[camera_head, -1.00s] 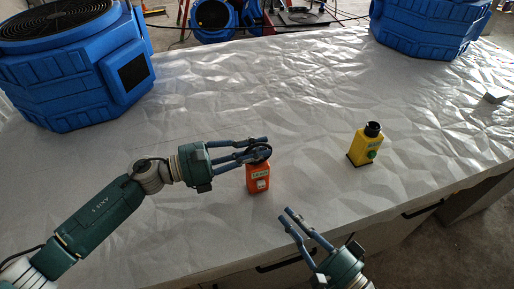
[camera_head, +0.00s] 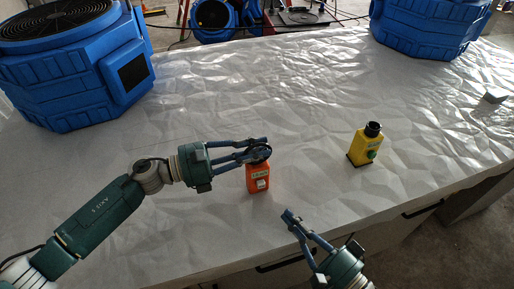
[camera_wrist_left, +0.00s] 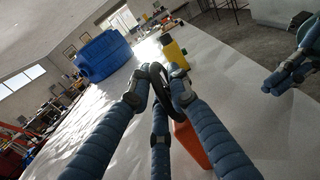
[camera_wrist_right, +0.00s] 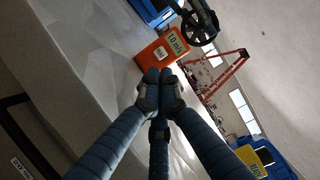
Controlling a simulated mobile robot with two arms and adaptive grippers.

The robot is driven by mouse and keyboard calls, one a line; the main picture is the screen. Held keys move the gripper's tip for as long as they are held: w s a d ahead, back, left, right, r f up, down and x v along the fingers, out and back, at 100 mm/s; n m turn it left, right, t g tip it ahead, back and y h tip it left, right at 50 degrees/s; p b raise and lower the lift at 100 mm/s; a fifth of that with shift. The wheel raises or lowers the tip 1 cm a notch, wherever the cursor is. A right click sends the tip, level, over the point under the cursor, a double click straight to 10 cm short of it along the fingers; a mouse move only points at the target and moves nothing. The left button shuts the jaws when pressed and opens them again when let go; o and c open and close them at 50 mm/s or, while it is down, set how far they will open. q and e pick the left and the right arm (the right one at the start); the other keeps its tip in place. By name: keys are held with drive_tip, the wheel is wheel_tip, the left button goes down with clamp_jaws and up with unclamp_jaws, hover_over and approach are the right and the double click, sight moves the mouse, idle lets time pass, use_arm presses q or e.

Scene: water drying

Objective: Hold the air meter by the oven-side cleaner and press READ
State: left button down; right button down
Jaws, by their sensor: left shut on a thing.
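The orange air meter (camera_head: 257,178) stands upright on the pale tabletop, with a small display and a white button on its front. Its display and button show larger in the right wrist view (camera_wrist_right: 160,57). My left gripper (camera_head: 262,147) is shut on the meter's black round top, which shows between the fingers in the left wrist view. My right gripper (camera_head: 289,215) is shut and empty, lower right of the meter and apart from it. In the right wrist view its fingertips (camera_wrist_right: 160,80) are together, below the meter's face.
A yellow device (camera_head: 362,150) with a black top and green knob stands to the right. A large blue machine (camera_head: 90,75) is at back left, another (camera_head: 425,28) at back right. A small grey block (camera_head: 495,95) lies at the right edge. The tabletop between is clear.

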idle(0.4)
drive_tip(key=shift+s+a+r+n+y, duration=0.1)
drive_tip(key=shift+a+r+n+y, duration=0.2)
drive_tip(key=shift+r+n+y, duration=0.4)
drive_tip(key=n, duration=0.2)
drive_tip(key=s+a+r+n+g+y, duration=0.1)
drive_tip(key=n, duration=0.1)
drive_tip(key=a+n+g+y, duration=0.1)
drive_tip(key=shift+s+r+n, duration=0.25)
drive_tip(key=shift+r+n, duration=0.1)
drive_tip(key=shift+n, duration=0.05)
drive_tip(key=shift+s+a+n+g+y, duration=0.1)
drive_tip(key=shift+s+n+g+y, duration=0.05)
drive_tip(key=shift+n+g, duration=0.3)
drive_tip(key=shift+s+a+n+g+y, duration=0.15)
drive_tip(key=shift+n+g, duration=0.2)
drive_tip(key=shift+n, duration=0.2)
drive_tip(key=n, duration=0.1)
drive_tip(key=n+g, duration=0.1)
drive_tip(key=n, duration=0.1)
drive_tip(key=shift+s+a+f+n+g, duration=0.1)
drive_tip(key=shift+s+f+n+g, duration=0.2)
drive_tip(key=shift+g, duration=0.1)
drive_tip(key=f+n+g, duration=0.1)
drive_tip(key=n, duration=0.1)
drive_tip(key=shift+n, duration=0.3)
drive_tip(key=shift+w+d+f+n+g+h, duration=0.15)
drive_tip(key=shift+d+f+n+g+h, duration=0.3)
drive_tip(key=shift+n, duration=0.45)
drive_tip(key=shift+f, duration=0.1)
